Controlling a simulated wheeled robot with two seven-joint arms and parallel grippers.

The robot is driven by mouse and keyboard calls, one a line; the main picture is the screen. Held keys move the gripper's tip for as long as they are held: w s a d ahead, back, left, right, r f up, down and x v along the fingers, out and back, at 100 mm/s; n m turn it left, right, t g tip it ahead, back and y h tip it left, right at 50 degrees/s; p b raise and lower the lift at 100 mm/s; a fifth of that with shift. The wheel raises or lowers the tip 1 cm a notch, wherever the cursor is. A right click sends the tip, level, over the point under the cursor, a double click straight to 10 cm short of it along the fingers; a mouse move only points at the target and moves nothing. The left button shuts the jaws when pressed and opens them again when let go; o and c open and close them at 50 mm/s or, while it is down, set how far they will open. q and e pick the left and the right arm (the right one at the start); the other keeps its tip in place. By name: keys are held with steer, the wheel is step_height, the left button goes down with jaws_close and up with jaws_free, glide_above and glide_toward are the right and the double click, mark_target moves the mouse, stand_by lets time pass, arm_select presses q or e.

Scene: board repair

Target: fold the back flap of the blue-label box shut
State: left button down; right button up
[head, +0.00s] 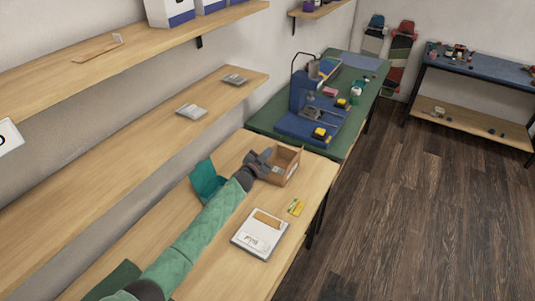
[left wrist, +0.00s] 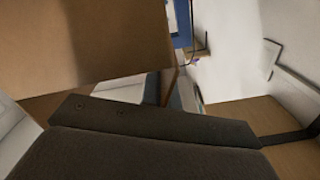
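A small open cardboard box (head: 286,166) stands on the wooden bench, near its far end. A pale label shows faintly on it, too small to tell its colour. My left gripper (head: 262,158) is at the box's left side, close to its upper edge; I cannot tell if it touches. Whether its fingers are open or shut is unclear. In the left wrist view a brown cardboard panel (left wrist: 85,40) fills the upper left, close to the dark gripper body. Which flap this panel is, I cannot tell. My right gripper is out of view.
A teal open container (head: 206,179) stands left of my forearm. A green mat (head: 340,143) with a blue machine (head: 300,110) is beyond the box. Shelves run along the left wall.

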arm_select(q)
steer(key=c, duration=1.6)
jaws_free()
steer(key=shift+c, duration=0.2)
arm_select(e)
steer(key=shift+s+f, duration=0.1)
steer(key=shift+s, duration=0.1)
arm_select(q)
steer(key=shift+s+a, duration=0.3)
steer(key=shift+s, duration=0.05)
steer(key=b+v, duration=0.2)
steer(key=v, duration=0.5)
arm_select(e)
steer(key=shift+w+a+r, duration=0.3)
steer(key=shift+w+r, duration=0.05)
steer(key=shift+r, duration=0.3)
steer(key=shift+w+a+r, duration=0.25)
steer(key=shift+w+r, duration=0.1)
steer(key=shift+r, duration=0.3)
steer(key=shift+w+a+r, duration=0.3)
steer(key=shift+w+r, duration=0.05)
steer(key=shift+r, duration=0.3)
arm_select(q)
steer(key=shift+d, duration=0.1)
